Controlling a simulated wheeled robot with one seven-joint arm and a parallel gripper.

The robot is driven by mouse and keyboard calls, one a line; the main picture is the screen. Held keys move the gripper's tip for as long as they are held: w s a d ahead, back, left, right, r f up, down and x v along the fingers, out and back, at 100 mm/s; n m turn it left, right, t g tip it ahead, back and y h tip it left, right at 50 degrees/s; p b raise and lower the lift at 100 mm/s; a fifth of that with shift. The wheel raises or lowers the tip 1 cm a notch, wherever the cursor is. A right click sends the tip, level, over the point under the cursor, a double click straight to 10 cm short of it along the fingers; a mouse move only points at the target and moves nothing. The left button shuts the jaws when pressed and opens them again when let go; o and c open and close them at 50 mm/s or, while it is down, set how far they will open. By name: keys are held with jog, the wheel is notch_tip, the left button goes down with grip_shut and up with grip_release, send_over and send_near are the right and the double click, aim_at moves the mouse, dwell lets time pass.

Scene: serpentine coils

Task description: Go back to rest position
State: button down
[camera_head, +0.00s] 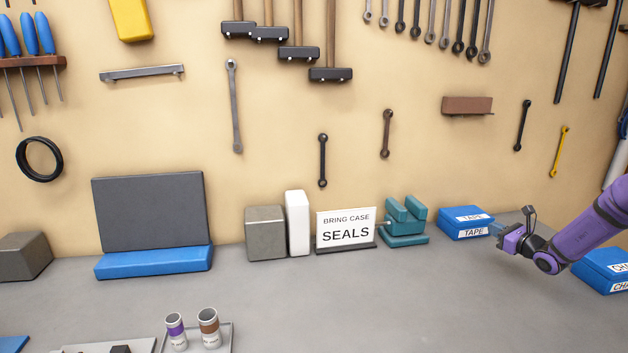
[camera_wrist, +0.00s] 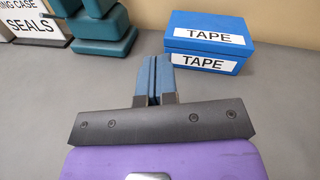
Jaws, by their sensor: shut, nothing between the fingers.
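My gripper (camera_head: 497,231) is at the end of my purple arm, on the right side of the head view. It is above the grey bench, just in front of the blue box marked TAPE (camera_head: 465,222). In the wrist view the blue fingers of my gripper (camera_wrist: 153,80) are pressed together with nothing between them. The TAPE box (camera_wrist: 208,42) shows there beyond the fingers, to the right, apart from them.
A second blue box (camera_head: 601,270) sits partly behind my arm. A teal vise (camera_head: 404,221), a SEALS sign (camera_head: 346,228), a white block (camera_head: 297,223) and a grey block (camera_head: 265,232) line the wall. Two canisters stand on a tray (camera_head: 225,338). The middle of the bench is clear.

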jog(key=s+a+r+n+g+y, duration=0.25)
jog(key=a+r+n, duration=0.25)
jog(key=a+r, duration=0.25)
jog(key=s+a+r+n+g+y, duration=0.2)
jog(key=a+r+n+g, duration=0.3)
jog(key=a, duration=0.4)
jog(key=s+a+r+n+g, duration=0.4)
jog(key=s+a+r+n, duration=0.3)
jog(key=s+a+r, duration=0.35)
jog(key=s+a+r+n+g+h, duration=0.1)
jog(key=s+a+r+n+h, duration=0.15)
jog(key=s, duration=0.55)
jog(key=s+a+r+n+g+h, duration=0.1)
jog(key=s+a+r+n+h, duration=0.2)
jog(key=s, duration=0.5)
jog(key=s+d+n+t+h, duration=0.1)
jog(key=s+n+h, duration=0.3)
jog(key=s, duration=1.3)
jog(key=shift+s+d+f+n+t+h, duration=0.25)
jog(key=shift+s+n+t+h, duration=0.25)
jog(key=shift+n, duration=1.35)
jog(key=shift+w, duration=0.15)
